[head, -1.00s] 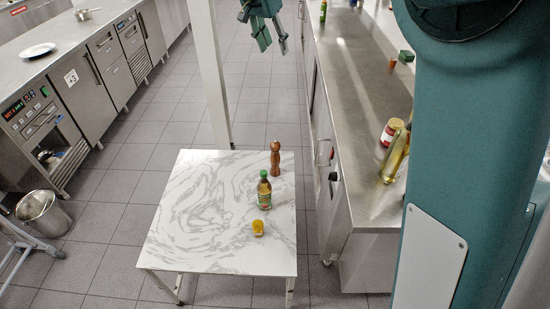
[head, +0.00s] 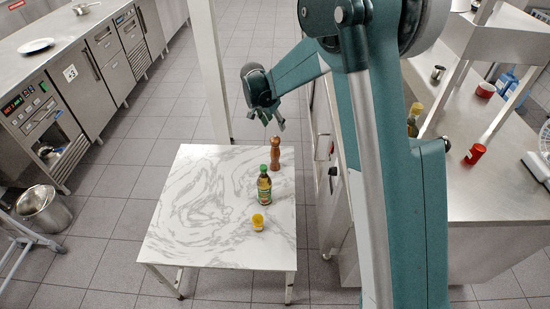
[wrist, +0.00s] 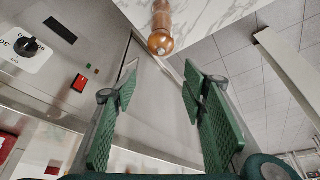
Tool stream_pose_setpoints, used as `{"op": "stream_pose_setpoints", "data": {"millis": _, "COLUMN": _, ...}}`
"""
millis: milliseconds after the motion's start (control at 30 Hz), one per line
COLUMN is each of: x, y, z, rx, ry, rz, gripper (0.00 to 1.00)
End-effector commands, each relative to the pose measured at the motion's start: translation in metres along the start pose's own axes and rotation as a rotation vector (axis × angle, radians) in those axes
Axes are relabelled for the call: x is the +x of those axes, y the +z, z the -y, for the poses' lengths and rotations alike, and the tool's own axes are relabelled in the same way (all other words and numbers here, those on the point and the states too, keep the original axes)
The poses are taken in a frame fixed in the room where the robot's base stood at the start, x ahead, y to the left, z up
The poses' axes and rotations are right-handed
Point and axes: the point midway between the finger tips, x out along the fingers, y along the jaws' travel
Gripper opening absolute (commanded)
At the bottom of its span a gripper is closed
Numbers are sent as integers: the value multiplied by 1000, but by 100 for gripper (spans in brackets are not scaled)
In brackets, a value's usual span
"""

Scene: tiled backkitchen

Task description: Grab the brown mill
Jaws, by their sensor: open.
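The brown mill (head: 275,154) stands upright at the far right corner of the white marble-patterned table (head: 190,215). In the wrist view the mill (wrist: 160,28) shows at the top centre, its rounded copper-coloured top towards me. My gripper (head: 272,122) is just beyond and above the mill in the head view, not touching it. In the wrist view my gripper (wrist: 160,85) is open, with nothing between its green fingers, and the mill lies ahead of the gap between them.
A green-capped bottle (head: 264,186) and a small yellow jar (head: 258,222) stand nearer on the table's right side. A steel counter (head: 480,200) runs along the right, close to the table. A white post (head: 208,70) stands behind the table. The table's left half is clear.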

Motion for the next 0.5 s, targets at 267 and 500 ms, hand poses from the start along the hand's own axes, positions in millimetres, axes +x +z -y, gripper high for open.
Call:
{"op": "stream_pose_setpoints", "data": {"millis": 267, "x": 66, "y": 27, "z": 0, "rx": 0, "ry": 0, "rz": 0, "gripper": 43}}
{"op": "stream_pose_setpoints", "data": {"millis": 500, "x": 80, "y": 33, "z": 0, "rx": 0, "ry": 0, "rz": 0, "gripper": 43}}
